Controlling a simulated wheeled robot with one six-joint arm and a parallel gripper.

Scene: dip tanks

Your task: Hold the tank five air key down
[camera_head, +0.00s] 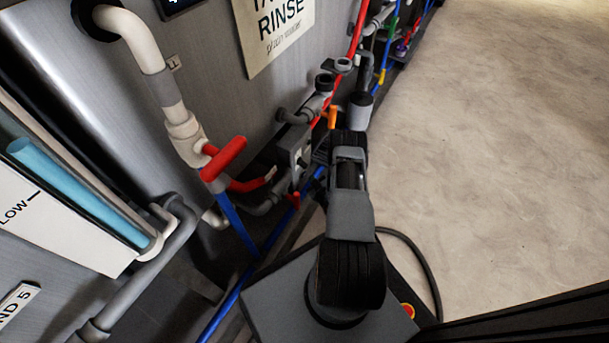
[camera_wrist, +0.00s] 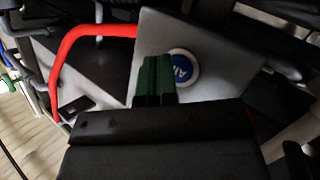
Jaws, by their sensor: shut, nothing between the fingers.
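In the wrist view, a round blue air key (camera_wrist: 184,67) with white lettering and a pale ring sits on a grey control box (camera_wrist: 215,48). My gripper (camera_wrist: 154,67) is shut, its green finger pads together with nothing between them. The fingertips overlap the left side of the key in this view and hide part of its ring. I cannot tell whether they touch or press it. In the head view, the grey box (camera_head: 294,150) is on the pipework left of my arm's end. The key and fingers are not clear there.
A red hose (camera_wrist: 88,32) curves beside the box in the wrist view. The concrete floor (camera_head: 490,150) at right is clear.

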